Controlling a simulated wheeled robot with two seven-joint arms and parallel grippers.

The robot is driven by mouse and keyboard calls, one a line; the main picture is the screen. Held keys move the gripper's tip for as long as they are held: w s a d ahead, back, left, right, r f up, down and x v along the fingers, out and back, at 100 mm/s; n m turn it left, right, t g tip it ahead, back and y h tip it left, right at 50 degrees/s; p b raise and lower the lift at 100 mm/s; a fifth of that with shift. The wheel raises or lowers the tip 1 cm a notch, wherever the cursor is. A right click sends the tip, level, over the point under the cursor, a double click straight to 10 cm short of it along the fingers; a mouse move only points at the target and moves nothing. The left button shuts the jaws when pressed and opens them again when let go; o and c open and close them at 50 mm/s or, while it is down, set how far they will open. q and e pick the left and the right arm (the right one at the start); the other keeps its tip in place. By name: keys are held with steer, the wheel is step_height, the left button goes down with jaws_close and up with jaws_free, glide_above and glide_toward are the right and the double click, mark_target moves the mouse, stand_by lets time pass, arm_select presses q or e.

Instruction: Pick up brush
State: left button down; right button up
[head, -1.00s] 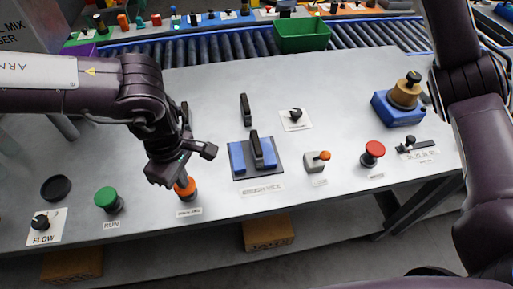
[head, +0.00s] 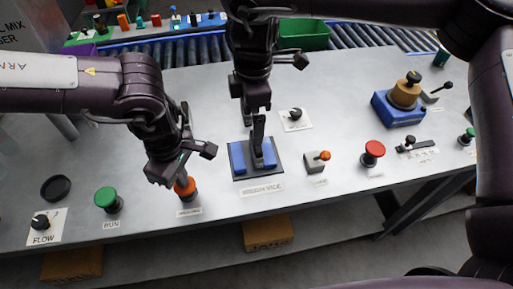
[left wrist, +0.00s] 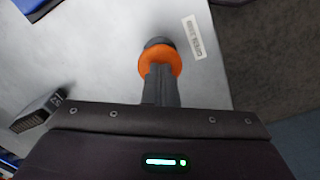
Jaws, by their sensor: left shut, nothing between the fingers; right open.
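A dark tray with two blue blocks (head: 238,158) lies at the middle of the table, and a dark upright piece (head: 258,152) stands between the blocks. A second dark, handle-like piece (head: 247,119) is just behind the tray, mostly hidden by my right gripper. I cannot tell which of the two is the brush. My right gripper (head: 258,110) points down just above the tray piece, open; whether it touches is unclear. My left gripper (head: 181,185) is shut and empty at the orange-topped button (head: 186,188). In the left wrist view its fingers (left wrist: 161,75) overlap the orange button (left wrist: 160,57).
A green button (head: 106,198) and a black dish (head: 56,188) are at the left. A black knob (head: 295,114), an orange-tipped lever (head: 318,160), a red button (head: 373,150) and a blue-based fixture (head: 397,112) are on the right. A roller conveyor (head: 205,50) runs behind the table.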

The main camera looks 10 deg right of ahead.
mark_target(256, 147)
arm_select(q)
steer(key=shift+f, duration=0.1)
arm_select(e)
steer(key=shift+s+d, duration=0.25)
steer(key=shift+d, duration=0.15)
step_height(256, 147, down, 12)
steer(key=shift+r, duration=0.15)
arm_select(q)
steer(key=shift+s, duration=0.1)
arm_select(e)
steer(key=c, duration=1.1)
steer(key=shift+o, duration=0.2)
step_height(256, 147, up, 17)
stand_by(0.7)
arm_select(q)
steer(key=shift+r, duration=3.55)
